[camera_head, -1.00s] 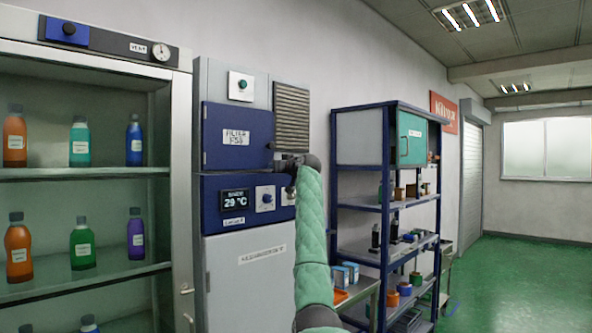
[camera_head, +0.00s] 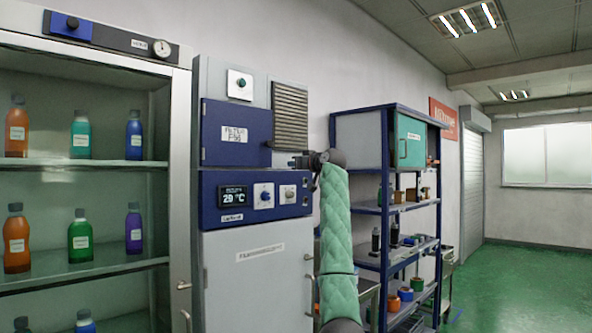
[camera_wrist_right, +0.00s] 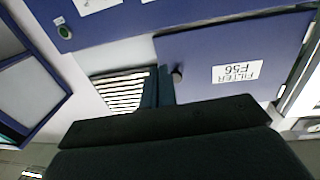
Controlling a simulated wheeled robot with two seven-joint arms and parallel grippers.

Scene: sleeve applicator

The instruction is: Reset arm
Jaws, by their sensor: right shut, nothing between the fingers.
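My right arm, in a green quilted sleeve, rises from the bottom of the head view, and its dark gripper (camera_head: 299,161) points left in front of the grey and blue cabinet. The gripper is shut with nothing in it. It is near the lower right corner of the blue filter door (camera_head: 237,134), close to the display panel (camera_head: 262,196); I cannot tell if it touches. The right wrist view shows the filter door (camera_wrist_right: 235,60) upside down, with a small dark knob (camera_wrist_right: 177,75) near the fingers. My left gripper is not in view.
An open-fronted cabinet (camera_head: 182,200) with shelves of coloured bottles stands at the left. A blue shelf rack (camera_head: 386,180) with a teal box (camera_head: 411,140) stands right of my arm. Green floor (camera_head: 510,280) is free at the right.

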